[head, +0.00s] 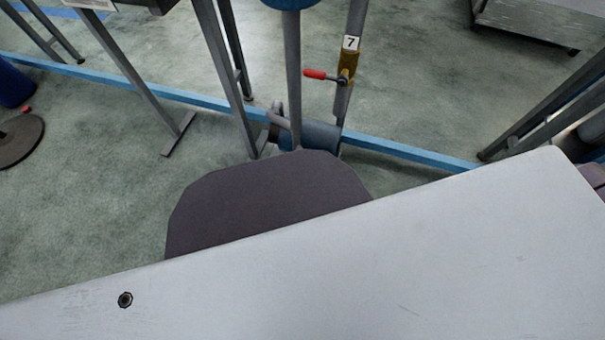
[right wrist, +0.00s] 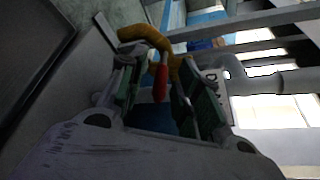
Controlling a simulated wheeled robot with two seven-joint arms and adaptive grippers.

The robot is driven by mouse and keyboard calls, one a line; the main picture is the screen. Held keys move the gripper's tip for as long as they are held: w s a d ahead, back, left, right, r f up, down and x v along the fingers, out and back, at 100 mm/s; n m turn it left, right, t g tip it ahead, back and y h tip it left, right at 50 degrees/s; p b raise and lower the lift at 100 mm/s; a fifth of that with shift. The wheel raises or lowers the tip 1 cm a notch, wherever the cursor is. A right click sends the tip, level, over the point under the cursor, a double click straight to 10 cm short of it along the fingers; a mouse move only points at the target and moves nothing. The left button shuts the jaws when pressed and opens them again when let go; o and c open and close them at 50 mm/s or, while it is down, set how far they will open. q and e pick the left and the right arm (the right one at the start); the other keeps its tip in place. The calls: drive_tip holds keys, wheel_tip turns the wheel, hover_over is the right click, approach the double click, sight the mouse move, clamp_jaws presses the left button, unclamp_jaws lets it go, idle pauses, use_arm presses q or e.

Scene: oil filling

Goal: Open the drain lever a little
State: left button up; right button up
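In the right wrist view, a short red lever (right wrist: 160,82) hangs beneath a curved yellow pipe (right wrist: 144,34). My right gripper (right wrist: 156,68) is open, with the red lever between its fingers and gaps showing on both sides. Whether a finger touches the lever is unclear. A white label (right wrist: 211,76), partly hidden by the right finger, begins with what looks like "DR". In the head view, another red lever (head: 320,75) sticks out left from a brass valve (head: 347,66) on a pipe marked 7. My left gripper shows in neither view.
Grey posts, a light blue floor rail (head: 412,152) and a blue-grey cylinder (head: 320,136) stand around the valve 7 pipe. A thick grey pipe (right wrist: 262,82) runs right of the gripper. A dark panel (right wrist: 36,55) lies at left in the wrist view.

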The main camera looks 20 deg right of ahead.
drive_tip(key=shift+c, duration=0.3)
clamp_jaws()
drive_tip(key=shift+w+f, duration=0.1)
